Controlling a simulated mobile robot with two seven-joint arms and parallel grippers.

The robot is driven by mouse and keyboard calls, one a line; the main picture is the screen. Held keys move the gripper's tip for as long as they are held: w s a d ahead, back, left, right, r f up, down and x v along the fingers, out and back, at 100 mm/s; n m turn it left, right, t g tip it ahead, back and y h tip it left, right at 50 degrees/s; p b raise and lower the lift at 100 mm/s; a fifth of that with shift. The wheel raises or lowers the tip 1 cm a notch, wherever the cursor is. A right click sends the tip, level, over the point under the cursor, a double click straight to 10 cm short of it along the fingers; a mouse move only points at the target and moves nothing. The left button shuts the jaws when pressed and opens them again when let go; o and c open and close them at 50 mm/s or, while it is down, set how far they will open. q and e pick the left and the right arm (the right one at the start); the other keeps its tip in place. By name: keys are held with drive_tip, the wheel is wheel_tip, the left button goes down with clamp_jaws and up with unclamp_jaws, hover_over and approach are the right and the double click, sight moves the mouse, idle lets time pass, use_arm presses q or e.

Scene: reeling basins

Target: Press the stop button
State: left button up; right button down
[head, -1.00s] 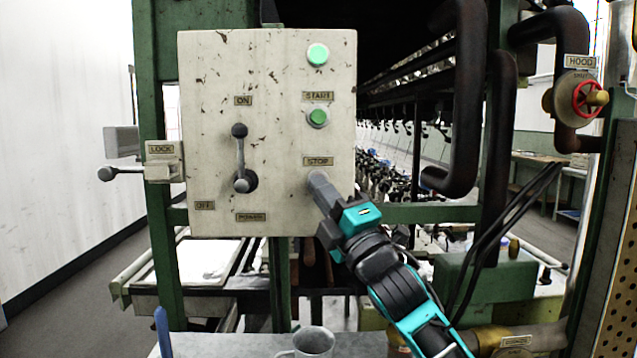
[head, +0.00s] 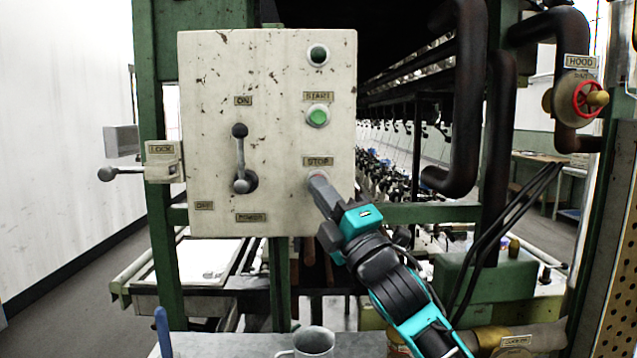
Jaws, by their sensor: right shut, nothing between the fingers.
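The pale, chipped control box (head: 208,120) faces me in the head view. The stop button sits under the STOP label (head: 318,161) at the box's lower right; my right gripper covers nearly all of it. My right gripper (head: 317,181) is shut and empty, with its tips at the button's place on the panel. The green start button (head: 318,116) is above the STOP label. The round indicator lamp (head: 318,54) at the top is dark. My left gripper is not in view.
A power lever (head: 241,160) is on the box's left half. A lock handle (head: 128,173) sticks out at left. A metal mug (head: 314,341) stands on the bench below. Dark pipes (head: 466,100) and a red hood valve wheel (head: 588,98) are at right.

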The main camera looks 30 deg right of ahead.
drive_tip(key=shift+s+a, duration=0.2)
drive_tip(key=shift+s, duration=0.1)
drive_tip(key=shift+s+a, duration=0.45)
drive_tip(key=shift+s, duration=0.25)
drive_tip(key=shift+s+a, duration=0.4)
drive_tip(key=shift+s, duration=0.35)
drive_tip(key=shift+s+a, duration=0.45)
drive_tip(key=shift+s, duration=0.25)
